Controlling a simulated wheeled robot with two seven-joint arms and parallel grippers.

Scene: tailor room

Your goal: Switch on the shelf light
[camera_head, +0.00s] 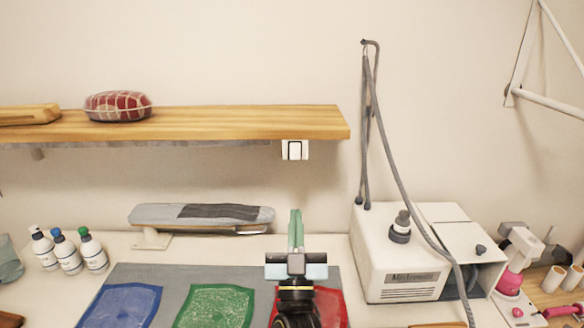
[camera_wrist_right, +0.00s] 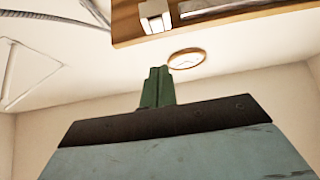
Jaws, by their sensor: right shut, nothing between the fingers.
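The shelf light's switch (camera_head: 295,150) is a small white rocker in a white plate under the right end of the wooden shelf (camera_head: 230,123). It also shows in the right wrist view (camera_wrist_right: 155,15), at the top edge, on the shelf's underside. A long pale light bar (camera_head: 150,144) runs along under the shelf and looks unlit. My right gripper (camera_head: 296,214) is below the switch, above the table, with its green fingers pointing up. The fingers are together and empty, apart from the switch. They also show in the right wrist view (camera_wrist_right: 158,75). My left gripper is not in view.
A white steam machine (camera_head: 410,275) with a hanging grey hose (camera_head: 395,150) stands at right. A small ironing board (camera_head: 170,215) is at the back, left of my gripper. Several bottles (camera_head: 68,255) stand at left. The space between gripper and switch looks clear.

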